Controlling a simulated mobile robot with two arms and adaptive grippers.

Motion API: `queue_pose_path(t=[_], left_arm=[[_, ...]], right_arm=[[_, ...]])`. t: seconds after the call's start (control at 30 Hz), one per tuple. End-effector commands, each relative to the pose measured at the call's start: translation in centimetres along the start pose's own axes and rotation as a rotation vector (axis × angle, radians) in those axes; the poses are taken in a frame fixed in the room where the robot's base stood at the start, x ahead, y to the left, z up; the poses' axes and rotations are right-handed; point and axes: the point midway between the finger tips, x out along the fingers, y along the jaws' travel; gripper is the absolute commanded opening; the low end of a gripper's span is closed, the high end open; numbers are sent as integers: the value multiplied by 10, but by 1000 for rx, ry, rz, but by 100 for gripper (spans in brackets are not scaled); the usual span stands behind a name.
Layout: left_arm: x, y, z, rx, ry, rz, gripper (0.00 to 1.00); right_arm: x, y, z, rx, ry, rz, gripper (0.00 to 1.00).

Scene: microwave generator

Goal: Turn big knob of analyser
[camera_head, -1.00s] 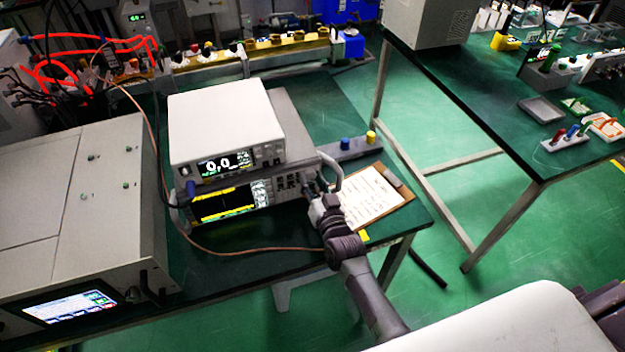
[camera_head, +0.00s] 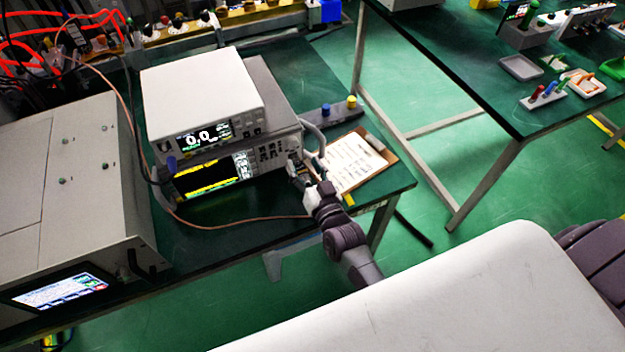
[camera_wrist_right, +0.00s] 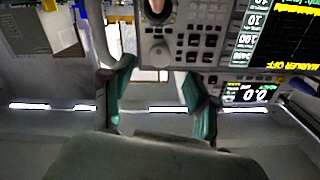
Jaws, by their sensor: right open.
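The analyser (camera_head: 262,157) is the lower of two stacked instruments on the green bench, with a lit yellow-and-black screen. It also shows upside down in the right wrist view (camera_wrist_right: 205,40). Its big knob (camera_wrist_right: 160,52) is pale and round, beside the rows of buttons. My right gripper (camera_head: 298,172) is at the right end of the analyser's front and hides that part in the head view. In the right wrist view, its two green-padded fingers (camera_wrist_right: 158,78) are open, one to each side below the knob, with nothing between them. My left gripper is not in view.
A white meter (camera_head: 200,95) reading 0.0 sits on the analyser. A brown cable (camera_head: 200,226) loops in front. A clipboard (camera_head: 350,163) lies right of the stack. A large grey cabinet (camera_head: 70,190) stands at left. Green floor is open between the benches.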

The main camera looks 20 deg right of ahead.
Motion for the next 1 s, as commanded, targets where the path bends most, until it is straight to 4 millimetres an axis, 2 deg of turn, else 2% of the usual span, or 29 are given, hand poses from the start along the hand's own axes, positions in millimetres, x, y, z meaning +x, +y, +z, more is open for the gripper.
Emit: queue_pose_path(t=[0.1,0.33,1.0], left_arm=[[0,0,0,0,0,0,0],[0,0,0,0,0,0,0],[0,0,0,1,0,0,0]], right_arm=[[-26,0,1,0,-3,0,60],[-54,0,0,0,-1,-1,60],[-58,0,0,-2,-7,-2,60]])
